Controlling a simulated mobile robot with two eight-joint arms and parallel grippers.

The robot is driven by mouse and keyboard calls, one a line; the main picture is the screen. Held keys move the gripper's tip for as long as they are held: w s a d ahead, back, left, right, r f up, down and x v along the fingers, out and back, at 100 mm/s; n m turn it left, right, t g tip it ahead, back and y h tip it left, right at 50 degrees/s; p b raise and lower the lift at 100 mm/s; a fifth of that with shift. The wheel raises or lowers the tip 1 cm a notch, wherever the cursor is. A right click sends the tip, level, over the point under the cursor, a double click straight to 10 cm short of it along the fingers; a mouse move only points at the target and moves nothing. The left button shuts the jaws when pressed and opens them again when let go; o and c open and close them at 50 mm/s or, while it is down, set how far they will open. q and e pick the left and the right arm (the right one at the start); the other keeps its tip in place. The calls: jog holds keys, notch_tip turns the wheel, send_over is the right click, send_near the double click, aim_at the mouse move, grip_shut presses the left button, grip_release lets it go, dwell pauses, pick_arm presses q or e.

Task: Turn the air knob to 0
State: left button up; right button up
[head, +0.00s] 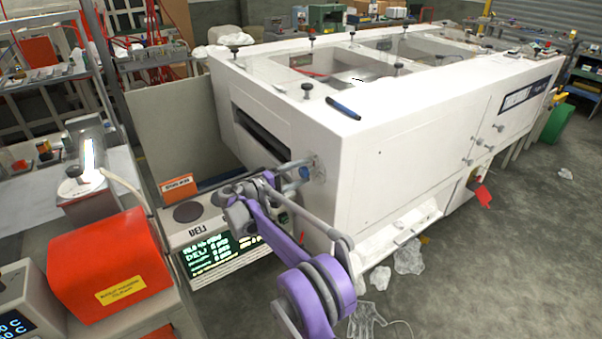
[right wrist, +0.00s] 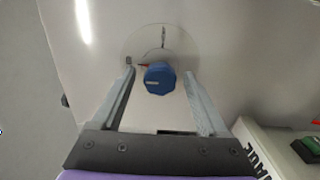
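The blue air knob (right wrist: 159,78) sits on a round dial plate (right wrist: 160,45) on the white machine's panel, with a small red mark and a dark mark on the plate. In the head view the knob (head: 304,173) shows as a small blue spot on the near end of the machine. My right gripper (right wrist: 160,85) is open, with one finger on each side of the knob. Gaps show between the fingers and the knob in the right wrist view. In the head view my right gripper (head: 303,170) reaches the panel. My left gripper is not in view.
The large white machine (head: 400,140) fills the middle. A DELI device (head: 215,245) with a green display stands below my right arm. An orange-red box (head: 105,262) stands at left. Plastic scraps (head: 408,258) lie on the floor at right.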

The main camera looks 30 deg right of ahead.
jog(key=shift+a, duration=0.1)
jog(key=a, duration=1)
jog(key=shift+s+a+b, duration=0.25)
jog(key=shift+s+b, duration=0.05)
jog(key=shift+s, duration=0.15)
